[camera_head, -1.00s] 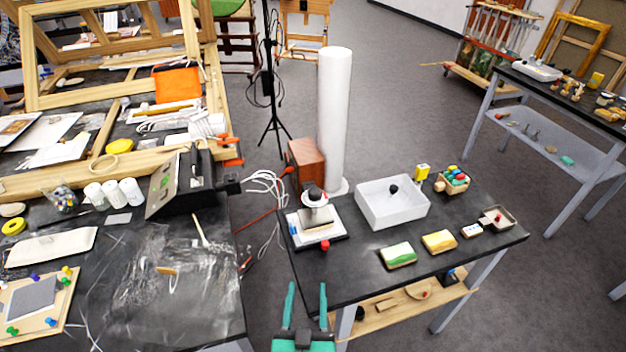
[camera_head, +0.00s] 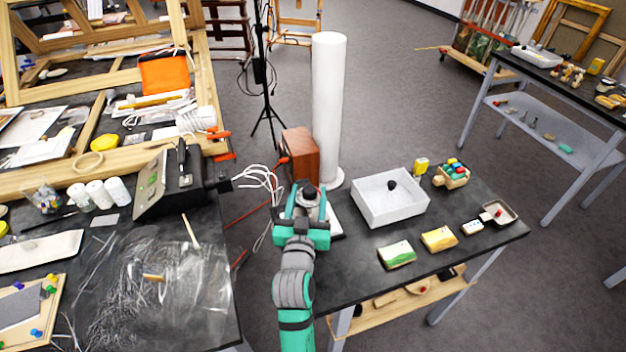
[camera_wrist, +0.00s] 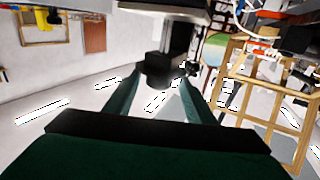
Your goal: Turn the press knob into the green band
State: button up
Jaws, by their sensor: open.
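The press stands at the left end of the dark table, and its black knob (camera_head: 308,193) shows at the top. My gripper (camera_head: 306,191) is open over the press, one teal finger on each side of the knob. In the wrist view a black part (camera_wrist: 160,70), likely the knob, lies between the open fingers (camera_wrist: 163,92). I cannot tell whether the fingers touch it. My gripper and arm hide most of the press body and base. I cannot make out the green band or where the knob points.
A brown wooden box (camera_head: 300,155) and a tall white column (camera_head: 328,110) stand close behind the press. A white tray (camera_head: 408,212) is to its right. Green (camera_head: 397,254) and yellow (camera_head: 439,238) blocks lie near the front. A black console (camera_head: 180,180) is on the left bench.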

jog(key=w, duration=0.4)
jog(key=w+d, duration=0.1)
jog(key=shift+w, duration=0.4)
jog(key=shift+a, duration=0.1)
jog(key=c, duration=1.1)
